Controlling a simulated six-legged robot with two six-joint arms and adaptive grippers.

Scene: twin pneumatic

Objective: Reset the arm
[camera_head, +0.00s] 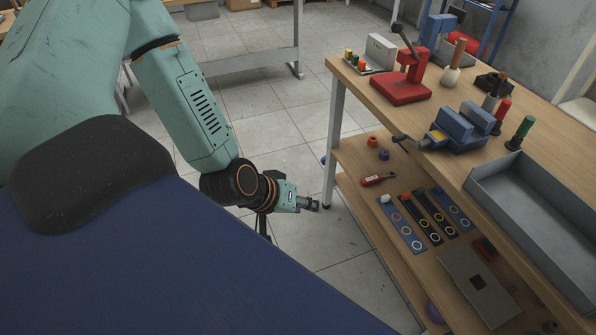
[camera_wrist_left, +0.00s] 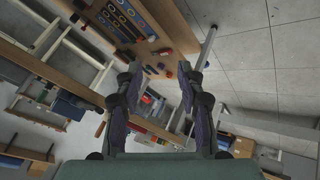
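My left arm (camera_head: 195,115) comes in from the upper left of the head view, teal with dark joints. My left gripper (camera_head: 317,205) is at its end, over the tiled floor to the left of the workbench. In the left wrist view the left gripper (camera_wrist_left: 162,78) has its two dark fingers apart, with nothing held between them. My right arm and right gripper do not show in either view.
A wooden workbench (camera_head: 465,98) with a lower shelf (camera_head: 353,155) stands at the right. On top are a red press (camera_head: 402,90), a blue vise (camera_head: 455,128) and a grey tray (camera_head: 530,205). The shelf holds a grey plate (camera_head: 462,272). Tiled floor (camera_head: 270,125) is open left of the bench.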

